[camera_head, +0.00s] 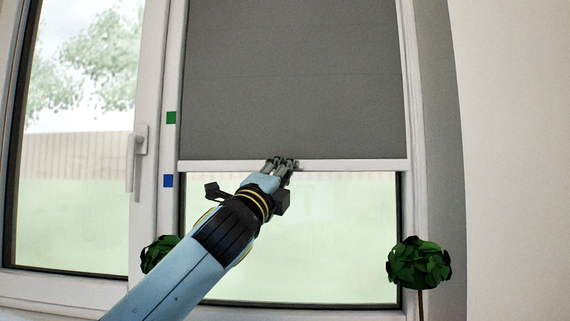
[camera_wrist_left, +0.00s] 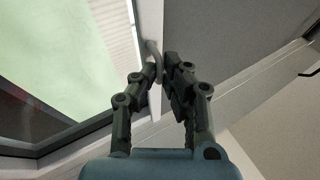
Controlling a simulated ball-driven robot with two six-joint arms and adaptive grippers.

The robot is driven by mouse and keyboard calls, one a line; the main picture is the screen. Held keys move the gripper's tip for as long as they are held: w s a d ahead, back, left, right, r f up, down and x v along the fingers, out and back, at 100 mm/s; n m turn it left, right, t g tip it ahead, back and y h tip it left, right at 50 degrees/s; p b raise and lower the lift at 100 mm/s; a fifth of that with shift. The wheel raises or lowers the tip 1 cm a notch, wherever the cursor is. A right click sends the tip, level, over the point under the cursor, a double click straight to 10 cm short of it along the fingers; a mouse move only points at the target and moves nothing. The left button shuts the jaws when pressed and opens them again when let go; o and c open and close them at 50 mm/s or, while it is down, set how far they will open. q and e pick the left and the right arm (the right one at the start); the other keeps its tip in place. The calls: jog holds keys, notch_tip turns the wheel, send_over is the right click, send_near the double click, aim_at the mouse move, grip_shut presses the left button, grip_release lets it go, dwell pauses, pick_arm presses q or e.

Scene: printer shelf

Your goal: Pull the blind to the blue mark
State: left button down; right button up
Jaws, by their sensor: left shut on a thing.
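The grey blind (camera_head: 295,80) hangs over the upper part of the right window pane, with a white bottom bar (camera_head: 350,165) along its lower edge. The blue mark (camera_head: 168,181) is on the white frame left of the blind, a little lower than the bar. A green mark (camera_head: 171,118) is higher on the same frame. My left gripper (camera_head: 281,163) is shut at the middle of the bar. In the left wrist view its fingers (camera_wrist_left: 165,75) close around the bar, and the grey blind (camera_wrist_left: 235,60) shows beside them. My right gripper is not in view.
A round green plant (camera_head: 419,264) stands at the lower right, and another (camera_head: 158,254) is partly behind my left arm. A window handle (camera_head: 138,155) is on the frame at the left. The glass below the bar is uncovered.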

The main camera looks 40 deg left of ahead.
pick_arm(q)
jog(key=shift+f+b, duration=0.85)
jog(key=shift+f, duration=0.8)
jog(key=c, duration=1.5)
grip_release()
jog(key=shift+o, duration=0.2)
jog(key=shift+s, duration=0.1)
jog(key=v, duration=1.2)
jog(key=shift+f, duration=0.1)
